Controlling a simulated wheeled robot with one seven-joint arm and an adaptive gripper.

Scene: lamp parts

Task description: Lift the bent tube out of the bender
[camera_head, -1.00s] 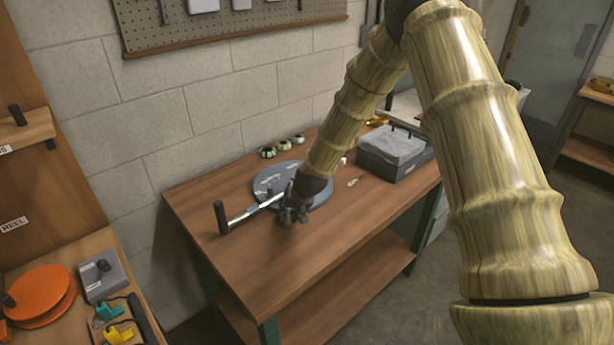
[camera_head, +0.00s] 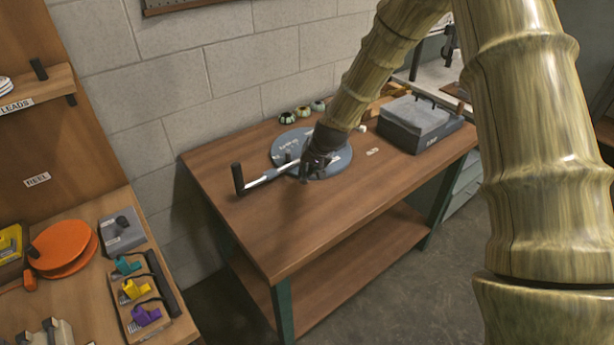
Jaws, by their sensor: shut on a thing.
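The bender is a round blue-grey disc (camera_head: 285,143) on the wooden workbench, with a pale lever arm and a black upright handle (camera_head: 238,178) pointing left. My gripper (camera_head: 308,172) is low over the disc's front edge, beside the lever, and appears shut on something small. My dark gripper body and wrist hide most of what it grips. The bent tube cannot be told apart clearly; a bright rod (camera_head: 270,176) runs from the handle to my gripper, and I cannot tell whether tube shows along it.
A grey box with a foam-like top (camera_head: 415,122) stands on the right of the workbench (camera_head: 300,235). Several small round parts (camera_head: 302,112) lie behind the bender. The bench's front is clear. A left bench holds an orange reel (camera_head: 62,250) and coloured connectors (camera_head: 135,289).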

